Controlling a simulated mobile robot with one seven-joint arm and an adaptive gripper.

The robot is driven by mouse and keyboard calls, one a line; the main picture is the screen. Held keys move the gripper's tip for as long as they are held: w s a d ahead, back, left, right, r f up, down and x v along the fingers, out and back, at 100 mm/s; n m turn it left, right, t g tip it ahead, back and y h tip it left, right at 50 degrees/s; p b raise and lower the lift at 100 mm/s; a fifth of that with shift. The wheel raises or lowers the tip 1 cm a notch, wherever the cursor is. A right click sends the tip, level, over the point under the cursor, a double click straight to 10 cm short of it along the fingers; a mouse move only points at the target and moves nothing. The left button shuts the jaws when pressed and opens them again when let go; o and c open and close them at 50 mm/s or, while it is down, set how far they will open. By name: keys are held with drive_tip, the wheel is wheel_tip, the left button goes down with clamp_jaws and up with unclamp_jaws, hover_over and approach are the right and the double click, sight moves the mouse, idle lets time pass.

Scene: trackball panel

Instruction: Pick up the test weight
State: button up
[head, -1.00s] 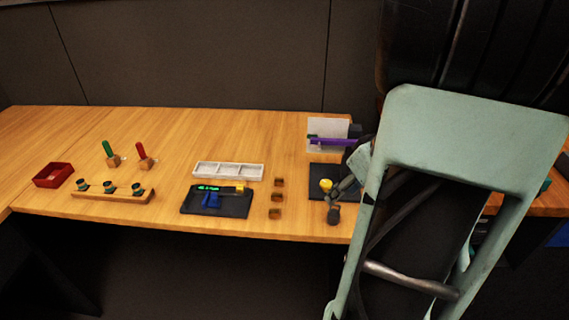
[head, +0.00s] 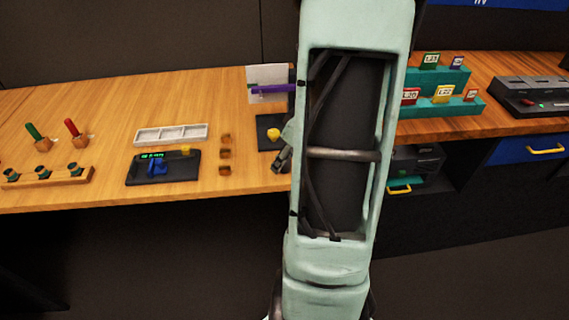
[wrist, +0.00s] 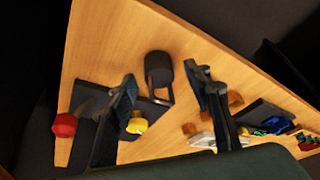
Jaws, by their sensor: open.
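The dark test weight (wrist: 158,68), a black cylinder with a looped handle, stands on the wooden table in the wrist view. My gripper (wrist: 160,80) is open, with its two dark fingers on either side of the weight in the picture. Nothing is between the fingers that I can see touching them; the exact gap to the weight is hard to judge. In the head view my pale green arm hides the weight, and only part of my gripper shows at the arm's left edge, by the table's front.
A black mat (head: 264,145) with a yellow knob (head: 274,134) lies beside my arm. Small brown blocks (head: 225,154), a device with a green display (head: 163,168) and a white tray (head: 171,133) are left. Teal steps (head: 440,107) with cards stand right.

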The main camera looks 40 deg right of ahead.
drive_tip(key=shift+w+f, duration=0.25)
drive_tip(key=shift+f, duration=0.35)
drive_tip(key=shift+c, duration=0.6)
clamp_jaws()
drive_tip(key=shift+r, duration=0.15)
